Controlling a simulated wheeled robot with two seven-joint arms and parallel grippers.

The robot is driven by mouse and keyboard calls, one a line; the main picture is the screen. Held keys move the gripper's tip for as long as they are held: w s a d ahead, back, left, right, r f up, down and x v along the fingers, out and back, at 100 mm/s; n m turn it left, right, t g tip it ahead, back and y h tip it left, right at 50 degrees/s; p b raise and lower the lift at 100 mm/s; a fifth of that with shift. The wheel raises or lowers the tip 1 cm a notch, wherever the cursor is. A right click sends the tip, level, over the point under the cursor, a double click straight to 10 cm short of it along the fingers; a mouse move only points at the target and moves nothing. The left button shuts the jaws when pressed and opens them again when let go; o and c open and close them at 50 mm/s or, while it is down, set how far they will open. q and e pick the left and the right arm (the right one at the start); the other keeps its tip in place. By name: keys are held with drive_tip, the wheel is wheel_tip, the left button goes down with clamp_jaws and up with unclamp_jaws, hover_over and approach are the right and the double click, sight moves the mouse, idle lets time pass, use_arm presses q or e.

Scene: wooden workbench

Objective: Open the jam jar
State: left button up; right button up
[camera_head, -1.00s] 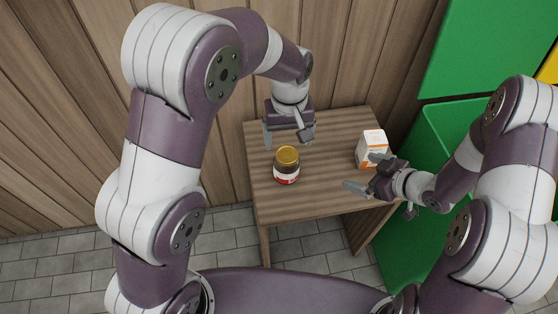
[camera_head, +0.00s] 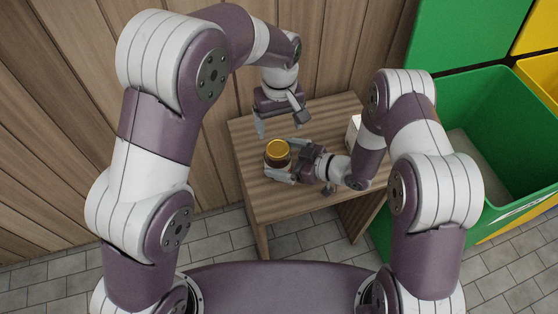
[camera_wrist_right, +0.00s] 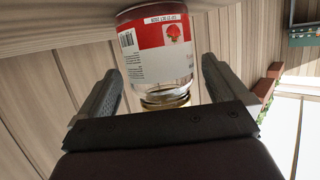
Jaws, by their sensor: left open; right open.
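The jam jar (camera_head: 278,150) with a gold lid stands on the wooden table. In the right wrist view the jar (camera_wrist_right: 155,50) shows a red and white label and clear glass, with its gold lid toward the bottom of the picture. My right gripper (camera_head: 287,160) is open at the jar's right side, one finger on either side of it. In the right wrist view the open fingers (camera_wrist_right: 160,72) flank the jar with gaps visible. My left gripper (camera_head: 282,123) is open and empty, pointing down behind the jar. My right gripper hides the jar's lower part in the head view.
The table (camera_head: 250,190) has free room at its front left. A white carton (camera_head: 352,132) stands at the right, partly hidden by my right arm. A wooden wall is behind, and a green bin (camera_head: 495,125) stands to the right.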

sight(278, 148)
use_arm(q)
drive_tip(key=shift+a, duration=0.2)
use_arm(e)
drive_tip(key=shift+a, duration=0.15)
drive_tip(key=shift+c, duration=0.9)
use_arm(q)
drive_tip(key=shift+a, duration=0.1)
use_arm(e)
drive_tip(key=c, duration=0.6)
clamp_jaws()
use_arm(q)
drive_tip(key=m, duration=0.8)
drive_tip(key=shift+s+m, duration=0.1)
drive_tip(key=shift+m, duration=0.2)
drive_tip(key=m, duration=0.3)
drive_tip(key=shift+m, duration=0.4)
drive_tip(key=m, duration=1.1)
drive_tip(key=shift+m, duration=0.3)
drive_tip(key=m, duration=0.6)
drive_tip(key=shift+m, duration=0.3)
drive_tip(key=shift+f+m, duration=0.15)
drive_tip(key=shift+m, duration=0.25)
wheel_tip(278, 148, down, 8)
drive_tip(key=shift+r, duration=0.1)
drive_tip(key=c, duration=1.1)
